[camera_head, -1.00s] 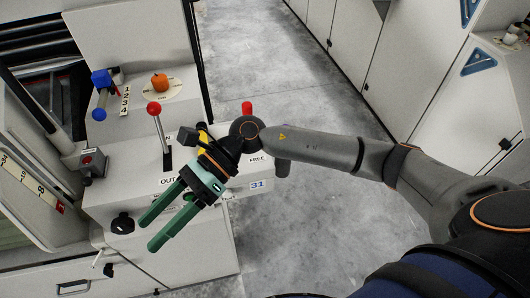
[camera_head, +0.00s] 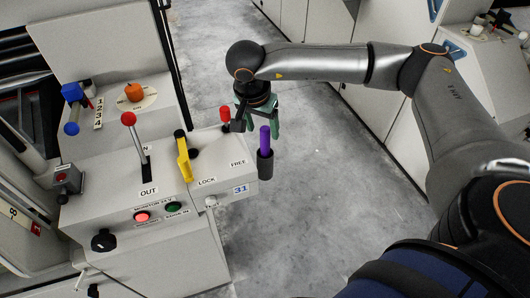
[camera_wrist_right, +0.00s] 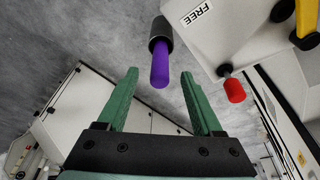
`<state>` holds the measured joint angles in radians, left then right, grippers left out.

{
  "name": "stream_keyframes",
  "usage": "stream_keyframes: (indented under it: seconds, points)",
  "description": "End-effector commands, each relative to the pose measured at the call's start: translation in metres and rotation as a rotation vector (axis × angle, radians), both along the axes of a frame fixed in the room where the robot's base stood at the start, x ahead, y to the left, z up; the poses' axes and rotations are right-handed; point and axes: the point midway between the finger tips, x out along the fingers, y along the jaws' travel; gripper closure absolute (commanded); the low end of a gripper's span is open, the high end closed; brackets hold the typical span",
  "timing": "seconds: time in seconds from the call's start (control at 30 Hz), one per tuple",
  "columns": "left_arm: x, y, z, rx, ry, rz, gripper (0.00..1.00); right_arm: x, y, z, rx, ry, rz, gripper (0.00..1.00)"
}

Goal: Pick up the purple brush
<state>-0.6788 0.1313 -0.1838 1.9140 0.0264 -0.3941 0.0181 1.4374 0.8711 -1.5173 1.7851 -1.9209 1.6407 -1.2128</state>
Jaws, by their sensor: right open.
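The purple brush (camera_head: 265,137) stands upright in a dark cylindrical holder (camera_head: 265,164) at the right end of the machine console. In the right wrist view the brush (camera_wrist_right: 160,69) points toward my gripper, with its lower end inside the holder (camera_wrist_right: 160,34). My right gripper (camera_head: 261,122), with green fingers, is just behind and above the brush in the head view. It is open and empty. In the wrist view the brush lines up with the gap between the fingertips (camera_wrist_right: 159,76). My left gripper is not in view.
A red-tipped knob (camera_head: 225,115) stands close left of the gripper and also shows in the wrist view (camera_wrist_right: 234,90). A yellow handle (camera_head: 182,155) and a red-ball lever (camera_head: 129,119) rise from the console (camera_head: 225,190). The floor (camera_head: 330,190) to the right is clear.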

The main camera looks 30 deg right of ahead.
Motion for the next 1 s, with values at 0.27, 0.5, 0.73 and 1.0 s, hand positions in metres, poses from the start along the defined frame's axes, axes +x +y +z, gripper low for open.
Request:
stream_keyframes:
  seconds: [0.27, 0.5, 0.73, 1.0]
  points:
    - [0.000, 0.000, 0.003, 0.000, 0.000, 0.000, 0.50, 0.004, -0.006, -0.026, 0.003, 0.002, 0.000, 0.32]
    - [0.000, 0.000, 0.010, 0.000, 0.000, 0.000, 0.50, 0.011, -0.019, -0.057, 0.003, 0.003, -0.001, 0.32]
    - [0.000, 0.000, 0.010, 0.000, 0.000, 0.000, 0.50, 0.014, -0.022, -0.072, 0.003, 0.001, 0.000, 0.32]
    - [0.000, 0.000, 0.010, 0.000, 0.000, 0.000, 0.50, 0.014, -0.022, -0.071, 0.003, 0.001, -0.001, 0.45]
